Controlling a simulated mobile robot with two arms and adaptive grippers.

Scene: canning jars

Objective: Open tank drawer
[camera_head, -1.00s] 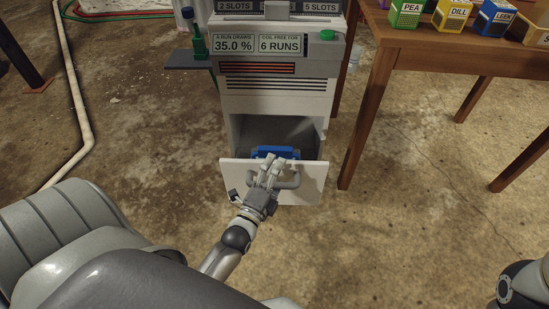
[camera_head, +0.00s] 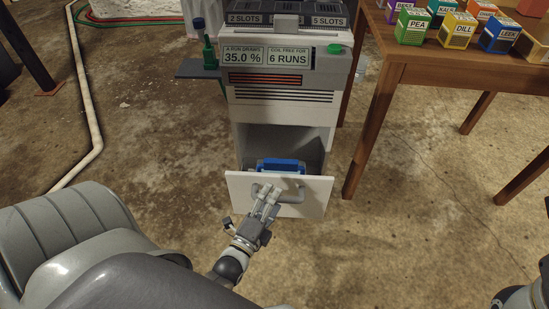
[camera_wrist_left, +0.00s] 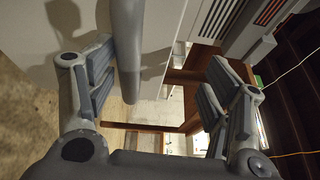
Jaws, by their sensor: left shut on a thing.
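The tank drawer's pale front panel (camera_head: 315,205) stands out from the lower part of the machine (camera_head: 281,110), so the drawer is partly open. A blue thing (camera_head: 280,165) shows inside, just behind the panel. The grey bar handle (camera_head: 292,196) is on the panel's outer face. My left gripper (camera_head: 266,194) is at the handle's left part and shut on it. In the left wrist view the handle bar (camera_wrist_left: 127,50) runs between the two fingers. The fingers hide part of the handle.
A wooden table (camera_head: 450,68) with several small labelled boxes (camera_head: 461,29) stands right of the machine, its near leg (camera_head: 366,145) close to the drawer. A small side shelf (camera_head: 198,70) juts out left. A pale pipe (camera_head: 88,110) lies further left. Floor before the drawer is clear.

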